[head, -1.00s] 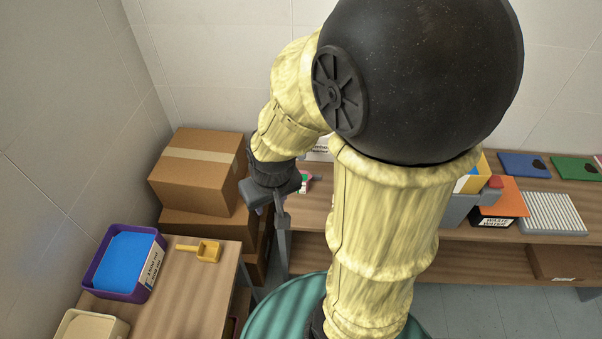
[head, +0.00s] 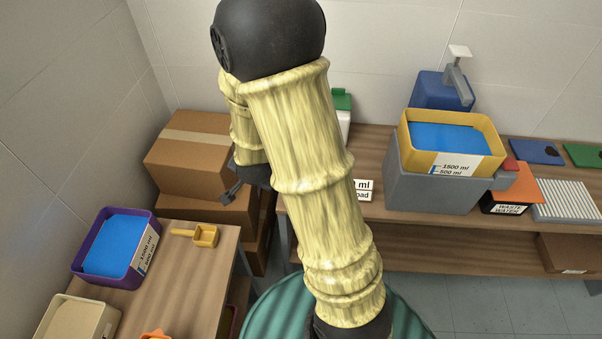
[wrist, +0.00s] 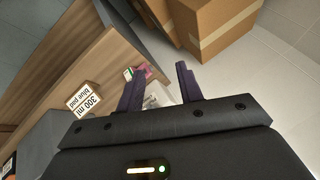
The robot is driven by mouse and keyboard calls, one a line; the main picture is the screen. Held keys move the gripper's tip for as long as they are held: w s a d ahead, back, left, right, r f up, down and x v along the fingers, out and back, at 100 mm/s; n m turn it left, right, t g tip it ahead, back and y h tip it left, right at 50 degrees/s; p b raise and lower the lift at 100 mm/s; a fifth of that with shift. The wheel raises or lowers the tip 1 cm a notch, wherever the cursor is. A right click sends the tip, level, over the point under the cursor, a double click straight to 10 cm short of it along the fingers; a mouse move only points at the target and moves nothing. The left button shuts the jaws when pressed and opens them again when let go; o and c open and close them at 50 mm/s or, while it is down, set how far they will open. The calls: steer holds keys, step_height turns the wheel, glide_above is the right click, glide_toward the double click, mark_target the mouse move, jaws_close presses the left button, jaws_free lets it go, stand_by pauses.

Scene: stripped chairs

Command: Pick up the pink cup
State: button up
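No whole pink cup can be made out. A small pink patch (wrist: 147,70) with green beside it shows near the table edge in the wrist view, just beyond my fingers; it is too small to identify surely. In the head view that area is hidden behind my arm. My gripper (wrist: 158,84) is open, its two dark fingers apart and not closed on anything. A pale, clear-looking thing (wrist: 157,97) shows between and below the fingers. In the head view my gripper (head: 234,188) hangs beside the cardboard boxes, partly hidden by my arm.
Stacked cardboard boxes (head: 196,150) stand in the corner. The left table (head: 185,290) holds a purple tub (head: 80,262) and a yellow scoop (head: 206,236). The back table (head: 380,207) holds a grey bin (head: 440,190) with a yellow tub (head: 492,135), and a white "300 ml" label (wrist: 84,99).

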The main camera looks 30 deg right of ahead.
steer(key=w+d+f+m+t+h+b, duration=0.1)
steer(key=d+f+m+h+b, duration=0.1)
steer(key=f, duration=0.4)
steer(key=w+d+f+m+t+h+b, duration=0.1)
steer(key=d+f+m+t+h+b, duration=0.1)
steer(key=d+f+m+h+b, duration=0.1)
steer(key=w+d+f+m+t+h+b, duration=0.2)
steer(key=d+f+m+h+b, duration=0.1)
steer(key=f+m, duration=0.6)
steer(key=shift+d+f+h+b, duration=0.2)
steer(key=shift+f+h+b, duration=0.2)
steer(key=shift+h+b, duration=0.6)
steer(key=shift+s+f+m+t+h+b, duration=0.2)
steer(key=shift+s+m+t+h+b, duration=0.15)
steer(key=shift+m+t+b, duration=0.35)
steer(key=shift+s+r, duration=0.1)
steer(key=shift+r, duration=0.1)
steer(key=shift+w+d+p, duration=0.35)
steer(key=shift+w+d, duration=0.05)
steer(key=shift+d, duration=0.05)
steer(key=p+x, duration=0.2)
steer(key=x, duration=0.8)
steer(key=shift+w+d+r, duration=0.15)
steer(key=shift+w+d, duration=0.05)
steer(key=shift+w, duration=0.15)
steer(key=shift+w+d, duration=0.1)
